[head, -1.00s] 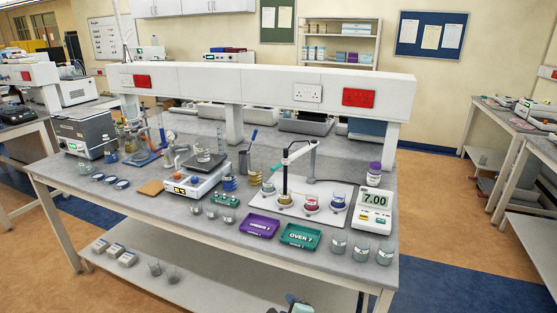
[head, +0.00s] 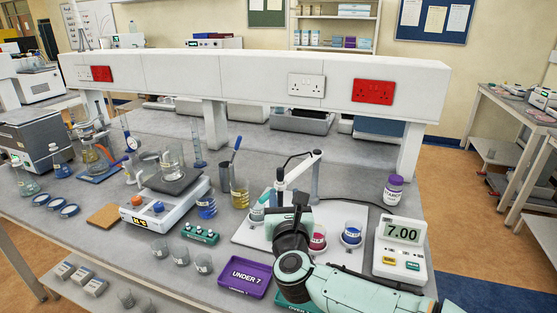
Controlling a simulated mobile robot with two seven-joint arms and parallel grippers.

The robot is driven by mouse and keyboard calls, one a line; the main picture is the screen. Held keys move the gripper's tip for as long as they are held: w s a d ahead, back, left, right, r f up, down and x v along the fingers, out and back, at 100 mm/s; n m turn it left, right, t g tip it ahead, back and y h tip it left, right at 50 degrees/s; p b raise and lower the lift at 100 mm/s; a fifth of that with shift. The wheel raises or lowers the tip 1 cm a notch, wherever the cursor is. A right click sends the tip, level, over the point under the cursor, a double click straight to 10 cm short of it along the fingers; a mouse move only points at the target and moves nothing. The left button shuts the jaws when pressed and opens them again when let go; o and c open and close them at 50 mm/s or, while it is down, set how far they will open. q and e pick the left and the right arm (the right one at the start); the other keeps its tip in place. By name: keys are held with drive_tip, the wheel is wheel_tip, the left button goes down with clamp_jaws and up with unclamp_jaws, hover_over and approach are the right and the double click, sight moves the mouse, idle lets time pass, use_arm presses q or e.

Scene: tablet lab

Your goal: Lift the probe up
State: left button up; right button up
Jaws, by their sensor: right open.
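The pH probe (head: 280,200) hangs from the slanted arm of a white stand (head: 315,178) on a white base plate (head: 249,236). Its lower part is hidden behind my right gripper. My right gripper (head: 299,204) reaches in from the lower right and is open, right at the probe in the picture. Whether it touches the probe I cannot tell. A cup of red liquid (head: 318,240) and a cup of blue liquid (head: 352,234) stand on the plate to the right. A cup with pale teal liquid (head: 257,213) stands to the left. My left gripper is not in view.
The meter (head: 402,247) reading 7.00 and a purple-capped bottle (head: 393,189) stand at right. The purple "UNDER 7" tray (head: 245,278) lies in front. The green tray (head: 299,306) is mostly covered by my arm. A white raised shelf (head: 250,80) spans the bench behind.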

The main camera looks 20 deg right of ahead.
sight(281, 171)
drive_tip(key=w+p, duration=0.1)
drive_tip(key=w, duration=0.3)
drive_tip(key=w+d+p, duration=0.1)
drive_tip(key=w+p, duration=0.1)
drive_tip(key=w, duration=0.1)
drive_tip(key=w+d+p, duration=0.1)
drive_tip(key=w+p, duration=0.1)
drive_tip(key=w, duration=0.2)
drive_tip(key=shift+w+r, duration=0.25)
drive_tip(key=shift+w, duration=0.1)
drive_tip(key=shift+w+d+f, duration=0.1)
drive_tip(key=shift+w+d, duration=0.05)
drive_tip(key=shift+w, duration=0.35)
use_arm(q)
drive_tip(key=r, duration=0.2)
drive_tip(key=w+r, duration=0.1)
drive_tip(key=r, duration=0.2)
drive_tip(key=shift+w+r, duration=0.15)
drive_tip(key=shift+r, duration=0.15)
